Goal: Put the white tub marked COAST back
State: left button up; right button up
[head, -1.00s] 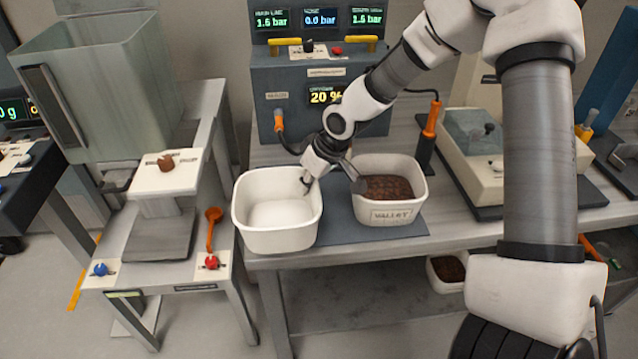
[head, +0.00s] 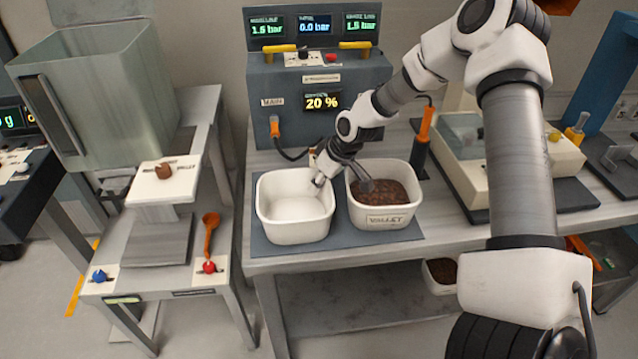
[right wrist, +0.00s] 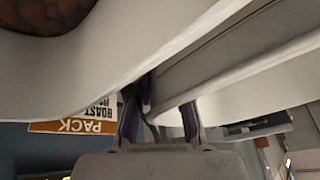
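A white tub (head: 294,228) stands on the left part of the dark mat in the head view; its inside looks all white and I read no marking on it. A second white tub (head: 384,222), marked VALLEY and holding brown contents, stands close on its right. My right gripper (head: 340,183) is above the neighbouring walls of the two tubs, its fingers spread apart. One finger is at the left tub's right rim, the other over the VALLEY tub. The right wrist view shows the spread fingers (right wrist: 160,120) beneath pale tub walls. My left gripper is not in view.
The dark mat (head: 270,246) lies on the bench. Behind it stands a grey control box (head: 285,85) with a cable. An orange-handled tool (head: 424,130) stands right of the VALLEY tub. A hopper stand (head: 165,190) is at left, and a small tub (head: 440,272) is below.

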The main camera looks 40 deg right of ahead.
jog(key=shift+r, duration=0.2)
jog(key=p+v, duration=0.1)
jog(key=v, duration=1.1)
jog(key=shift+p, duration=0.35)
jog(key=shift+w, duration=0.1)
jog(key=shift+c, duration=0.3)
